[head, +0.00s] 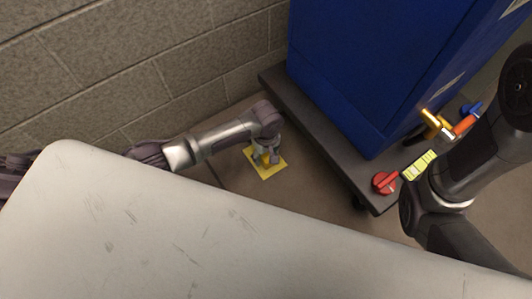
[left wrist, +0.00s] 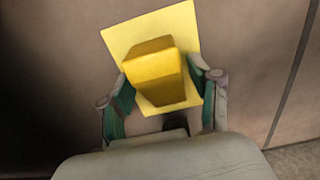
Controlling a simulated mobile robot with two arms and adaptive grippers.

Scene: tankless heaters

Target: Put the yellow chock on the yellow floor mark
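The yellow chock (left wrist: 158,75) is a small block sitting on the yellow floor mark (left wrist: 183,22) in the left wrist view, turned slightly against it. In the head view the mark (head: 268,174) lies on the floor by the dark platform, with the chock mostly hidden by my left gripper (head: 267,157), which points down over it. In the left wrist view the green-padded fingers of this gripper (left wrist: 163,88) stand either side of the chock. A gap shows on the right; the left fingertip is close to it, contact unclear. My right gripper is out of view.
A blue cabinet (head: 375,60) stands on a dark wheeled platform (head: 325,146) right of the mark. A red item (head: 385,183), a yellow label block (head: 419,165) and orange and blue handles lie on its near side. A block wall (head: 110,70) is behind; a pale surface (head: 150,230) fills the front.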

